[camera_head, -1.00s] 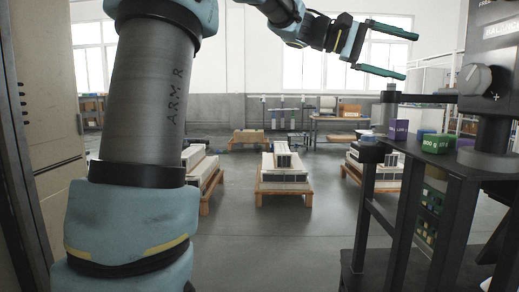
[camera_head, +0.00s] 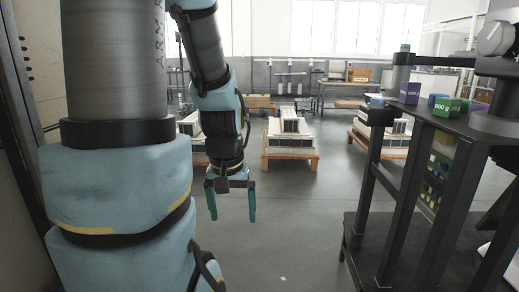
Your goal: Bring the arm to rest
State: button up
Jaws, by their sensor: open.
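My gripper (camera_head: 232,205) hangs at the end of my blue and grey arm, left of the middle of the picture. Its two green fingers point down and stand apart, with nothing between them. It hangs in free air, with grey floor showing behind it. My thick upper arm fills the left side of the view.
A dark stand (camera_head: 445,140) at the right carries a purple block (camera_head: 409,93), a green block (camera_head: 446,107) and other small blocks. Wooden pallets with stacked pale units (camera_head: 290,140) stand farther back. The floor (camera_head: 300,230) between my arm and the stand is clear.

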notch_tip(320, 180, up, 24)
jog(key=p, duration=2.4)
jog(key=shift+s+a+p, duration=0.25)
jog(key=shift+a+p, duration=0.05)
